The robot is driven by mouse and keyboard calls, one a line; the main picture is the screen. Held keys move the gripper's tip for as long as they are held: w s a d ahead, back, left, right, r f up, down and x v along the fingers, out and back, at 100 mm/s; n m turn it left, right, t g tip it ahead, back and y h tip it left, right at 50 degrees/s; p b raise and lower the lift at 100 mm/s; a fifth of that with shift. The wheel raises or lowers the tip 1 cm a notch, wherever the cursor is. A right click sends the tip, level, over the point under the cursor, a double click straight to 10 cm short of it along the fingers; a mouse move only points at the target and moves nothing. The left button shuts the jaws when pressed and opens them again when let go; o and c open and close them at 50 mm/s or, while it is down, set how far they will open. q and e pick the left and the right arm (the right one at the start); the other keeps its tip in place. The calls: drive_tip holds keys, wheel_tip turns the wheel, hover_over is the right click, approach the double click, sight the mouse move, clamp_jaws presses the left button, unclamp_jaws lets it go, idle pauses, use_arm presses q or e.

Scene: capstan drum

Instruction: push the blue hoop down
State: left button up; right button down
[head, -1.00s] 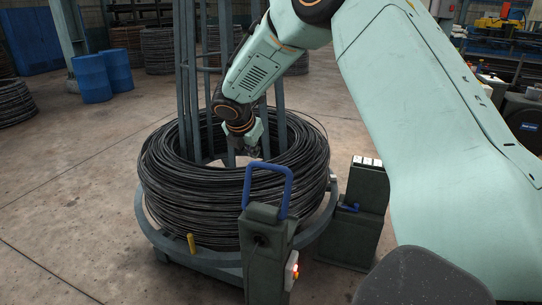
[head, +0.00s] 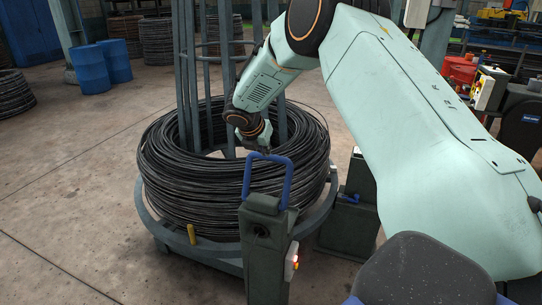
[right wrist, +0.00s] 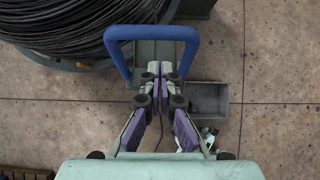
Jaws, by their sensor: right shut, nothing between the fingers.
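The blue hoop (head: 286,182) is an upright U-shaped handle on top of a dark green post (head: 265,228), in front of the wire coil. It stands upright in the head view. My right gripper (head: 262,152) is just behind the hoop's top bar, and its fingertips are hard to make out there. In the right wrist view the gripper (right wrist: 163,73) is shut and empty, its fingertips appearing inside the hoop's outline, below the top bar (right wrist: 152,33). I cannot tell whether they touch it. My left gripper is not in view.
A large coil of black wire (head: 185,185) lies around the upright bars on a grey ring stand (head: 180,243). A yellow peg (head: 191,234) sticks up at its front. A dark green box (head: 347,230) stands right of the post.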

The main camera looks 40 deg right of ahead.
sight(274, 159)
drive_tip(key=shift+w+d+r+x, duration=0.1)
drive_tip(key=shift+d+r+x, duration=0.05)
drive_tip(key=shift+x, duration=1)
drive_tip(key=shift+w+d+r+x, duration=0.1)
drive_tip(key=shift+d+x, duration=0.05)
drive_tip(key=shift+x, duration=1.05)
drive_tip(key=shift+w+d+r+x, duration=0.1)
drive_tip(key=shift+d+r+x, duration=0.05)
drive_tip(key=shift+x, duration=1)
drive_tip(key=shift+s+r, duration=0.15)
drive_tip(key=shift+s, duration=0.05)
